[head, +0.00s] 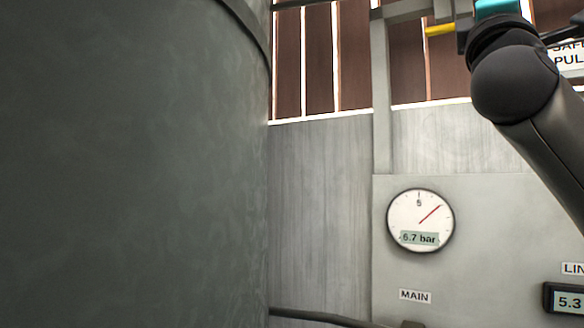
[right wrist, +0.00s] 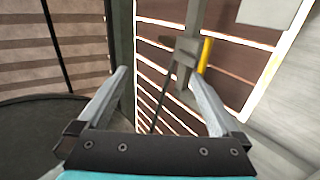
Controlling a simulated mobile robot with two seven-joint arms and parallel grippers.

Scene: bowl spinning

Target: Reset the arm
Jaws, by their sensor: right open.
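My right arm reaches in from the right edge of the head view, with its dark wrist and teal part at the top right. My right gripper (right wrist: 160,82) shows in the right wrist view with its two grey fingers spread apart and nothing between them. Behind the fingers are a grey post with a bracket and a yellow bar (right wrist: 205,55). The yellow bar (head: 440,30) also shows in the head view, just left of my wrist. I cannot tell whether the gripper touches the bracket. My left gripper is not in view.
A large dark grey cylinder (head: 130,170) fills the left of the head view. A grey panel carries a round gauge (head: 420,220) reading 6.7 bar, a MAIN label (head: 415,296) and a small display (head: 566,299) reading 5.3. Brown slats (head: 330,60) stand behind.

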